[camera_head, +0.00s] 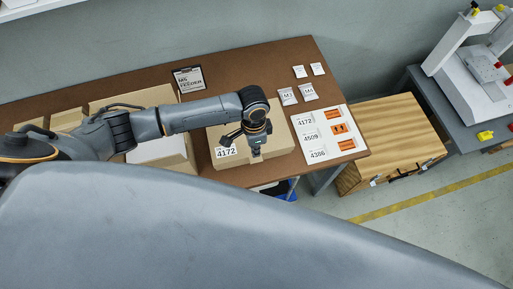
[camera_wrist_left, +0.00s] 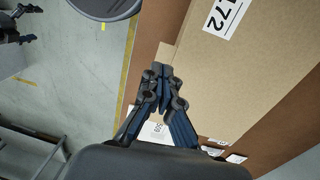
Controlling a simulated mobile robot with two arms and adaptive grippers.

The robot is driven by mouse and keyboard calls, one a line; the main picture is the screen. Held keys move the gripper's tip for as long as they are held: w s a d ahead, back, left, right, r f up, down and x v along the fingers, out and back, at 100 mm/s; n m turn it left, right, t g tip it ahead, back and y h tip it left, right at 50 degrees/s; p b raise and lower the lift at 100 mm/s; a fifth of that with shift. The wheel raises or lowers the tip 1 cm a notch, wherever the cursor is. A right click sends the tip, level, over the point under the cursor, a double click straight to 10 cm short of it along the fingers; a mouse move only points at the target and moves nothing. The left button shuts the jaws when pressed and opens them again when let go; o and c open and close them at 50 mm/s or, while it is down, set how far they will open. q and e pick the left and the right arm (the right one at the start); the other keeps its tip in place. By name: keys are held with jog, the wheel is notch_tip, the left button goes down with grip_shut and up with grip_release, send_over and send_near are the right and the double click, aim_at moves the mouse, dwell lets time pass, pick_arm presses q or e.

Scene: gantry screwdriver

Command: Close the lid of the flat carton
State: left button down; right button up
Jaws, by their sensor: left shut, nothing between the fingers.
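The flat carton (camera_head: 277,138) is brown cardboard with a white 4172 label at its front left corner. It lies on the brown table in the head view. Its top looks covered by a flat cardboard panel, but my arm hides part of it, so I cannot tell whether the lid is fully down. In the left wrist view the carton (camera_wrist_left: 235,75) fills the right side. My left gripper (camera_head: 255,153) is over the carton's front part. In the left wrist view its fingertips (camera_wrist_left: 161,70) are together and empty, near the carton's edge.
A white card (camera_head: 335,145) with number labels and orange pieces lies right of the carton. Another carton (camera_head: 188,150) stands on the left, partly behind my arm. Small packets (camera_head: 287,96) and a black clipboard (camera_head: 188,79) lie behind. A wooden crate (camera_head: 390,135) stands right of the table.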

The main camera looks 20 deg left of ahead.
pick_arm(q)
notch_tip(320, 180, up, 10)
jog(key=b, duration=0.2)
jog(key=shift+r+b, duration=0.25)
jog(key=shift+b, duration=0.05)
jog(key=shift+s, duration=0.1)
